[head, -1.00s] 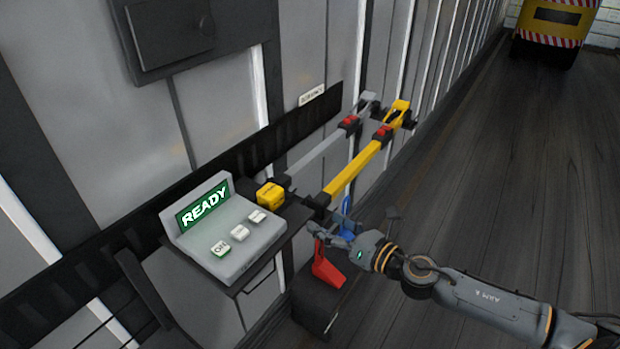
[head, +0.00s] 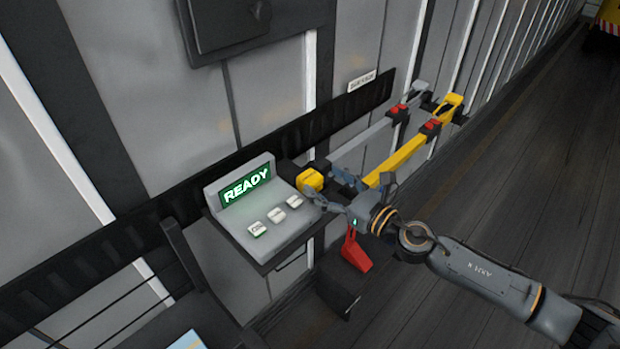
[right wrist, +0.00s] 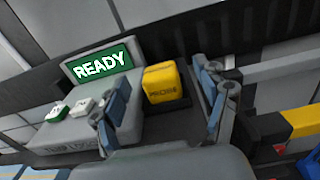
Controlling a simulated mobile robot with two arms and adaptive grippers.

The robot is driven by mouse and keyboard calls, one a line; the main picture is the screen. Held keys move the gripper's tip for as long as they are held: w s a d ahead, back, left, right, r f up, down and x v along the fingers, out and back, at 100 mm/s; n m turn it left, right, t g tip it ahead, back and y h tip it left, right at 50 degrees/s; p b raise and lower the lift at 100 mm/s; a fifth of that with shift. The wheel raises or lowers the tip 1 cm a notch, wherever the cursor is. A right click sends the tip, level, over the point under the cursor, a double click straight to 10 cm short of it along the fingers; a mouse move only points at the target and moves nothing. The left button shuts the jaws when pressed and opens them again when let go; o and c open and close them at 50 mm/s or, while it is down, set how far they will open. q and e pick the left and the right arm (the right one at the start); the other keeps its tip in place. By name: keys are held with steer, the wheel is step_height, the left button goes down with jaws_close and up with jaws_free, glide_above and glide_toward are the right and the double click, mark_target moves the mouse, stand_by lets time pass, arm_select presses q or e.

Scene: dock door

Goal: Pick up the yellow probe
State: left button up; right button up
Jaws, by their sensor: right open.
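The yellow probe (head: 311,180) is a small block that sits in a dark holder beside the grey READY console. In the right wrist view the yellow probe (right wrist: 160,84) shows the word PROBE on its front. My right gripper (head: 336,190) is open, just to the right of the probe. In the wrist view its two blue-padded fingers stand on either side of the probe in the picture, with nothing held. I cannot tell how much distance is left between them and the probe. My left gripper is not in view.
The grey console (head: 285,232) with its green READY screen and white buttons is close on the left. Yellow (head: 400,160) and grey bars extend behind my gripper along the wall. A red handle (head: 356,252) stands below my wrist.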

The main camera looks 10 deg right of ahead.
mark_target(317, 181)
steer(key=x, duration=0.3)
steer(key=f+p+x, duration=0.1)
steer(key=x, duration=0.1)
steer(key=shift+s+a, duration=0.15)
steer(key=shift+s+r, duration=0.1)
steer(key=shift+c, duration=1.3)
steer(key=c, duration=1.1)
